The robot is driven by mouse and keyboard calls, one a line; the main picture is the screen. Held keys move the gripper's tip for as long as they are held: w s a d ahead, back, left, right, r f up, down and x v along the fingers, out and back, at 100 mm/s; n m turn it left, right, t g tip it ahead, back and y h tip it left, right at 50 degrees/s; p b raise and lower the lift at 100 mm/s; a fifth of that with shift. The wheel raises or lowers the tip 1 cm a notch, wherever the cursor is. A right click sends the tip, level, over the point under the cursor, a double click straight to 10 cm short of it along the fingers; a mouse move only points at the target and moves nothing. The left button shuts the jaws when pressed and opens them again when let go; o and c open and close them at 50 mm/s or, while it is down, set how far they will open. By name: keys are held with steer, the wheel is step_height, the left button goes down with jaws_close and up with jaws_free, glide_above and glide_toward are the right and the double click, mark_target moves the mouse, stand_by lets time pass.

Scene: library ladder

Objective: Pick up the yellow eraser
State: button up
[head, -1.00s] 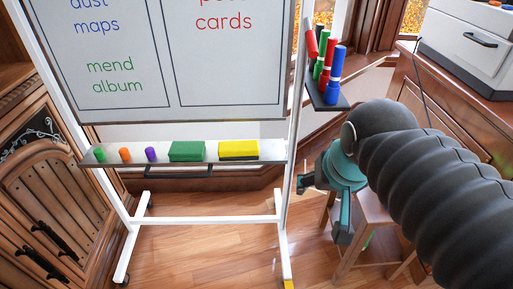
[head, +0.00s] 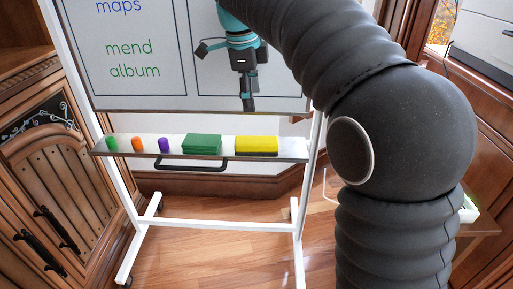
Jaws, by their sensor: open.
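The yellow eraser (head: 257,144) is a yellow block with a dark underside. It lies near the right end of the whiteboard's tray (head: 230,157), just right of a green eraser (head: 202,143). My gripper (head: 247,104) is teal and dark grey and points down in front of the whiteboard's lower part.
Green (head: 112,143), orange (head: 138,144) and purple (head: 164,145) pieces stand on the tray's left part. A black handle (head: 190,167) hangs under the tray. The whiteboard (head: 140,90) stands on a white frame. A wooden cabinet (head: 60,190) is at left.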

mark_target(256, 140)
steer(key=shift+m, duration=0.3)
steer(key=f+b, duration=0.1)
steer(key=f, duration=0.3)
steer(key=w+f+b, duration=0.1)
steer(key=f, duration=0.4)
steer(key=d+f+b, duration=0.1)
steer(key=f+b, duration=0.1)
steer(key=f, duration=0.3)
steer(key=shift+w, duration=0.35)
steer(key=shift+r, duration=0.1)
steer(key=c, duration=1.1)
